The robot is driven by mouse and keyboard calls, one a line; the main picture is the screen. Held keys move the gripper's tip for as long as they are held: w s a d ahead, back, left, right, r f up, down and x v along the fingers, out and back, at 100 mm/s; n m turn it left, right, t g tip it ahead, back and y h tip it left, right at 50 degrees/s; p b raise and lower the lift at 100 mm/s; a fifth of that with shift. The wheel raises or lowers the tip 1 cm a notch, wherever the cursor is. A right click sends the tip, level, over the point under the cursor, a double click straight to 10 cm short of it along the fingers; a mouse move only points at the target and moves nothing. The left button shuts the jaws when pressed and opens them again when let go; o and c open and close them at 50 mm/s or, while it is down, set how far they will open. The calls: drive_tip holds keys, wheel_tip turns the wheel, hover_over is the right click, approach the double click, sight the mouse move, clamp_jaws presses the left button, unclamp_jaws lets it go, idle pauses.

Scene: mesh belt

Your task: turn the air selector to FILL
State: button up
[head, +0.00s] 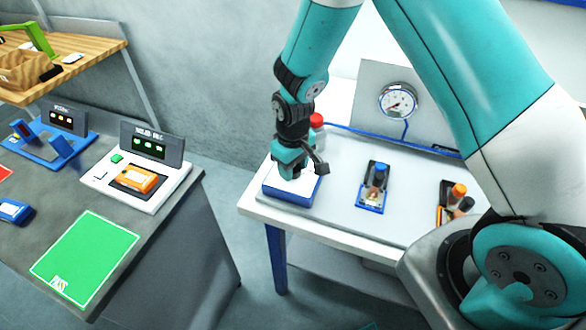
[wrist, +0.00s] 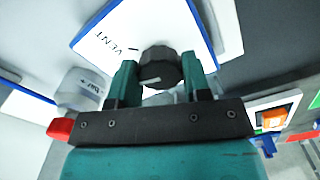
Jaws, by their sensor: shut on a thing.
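The air selector is a white plate with blue sides (head: 279,184) at the near left corner of the white bench; it also shows in the wrist view (wrist: 182,24). Its dark round knob (wrist: 161,66) has a white pointer line that slants toward the lower left in the wrist view. The word VENT is printed on the plate left of the knob. FILL is not readable in either view. My gripper (head: 291,170) points down over the plate. In the wrist view my gripper (wrist: 163,78) has its two teal fingers on either side of the knob, shut on it.
A red-capped bottle (head: 317,122) stands just behind my gripper. A pressure gauge (head: 398,101) is on the back panel. A blue-based fixture (head: 372,190) and an orange-topped one (head: 456,196) stand to the right. A grey counter with a green mat (head: 85,256) is left, across a gap.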

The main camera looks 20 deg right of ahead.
drive_tip(key=n+b, duration=0.2)
drive_tip(key=n, duration=0.4)
drive_tip(key=shift+w+n, duration=0.1)
drive_tip(key=shift+n, duration=0.2)
drive_tip(key=n+b, duration=0.1)
drive_tip(key=n, duration=0.4)
idle(0.3)
drive_tip(key=o, duration=0.9)
drive_tip(key=shift+d, duration=0.1)
drive_tip(key=shift+o, duration=0.2)
wheel_tip(320, 180, up, 18)
drive_tip(key=b, duration=0.3)
drive_tip(key=shift+f, duration=0.25)
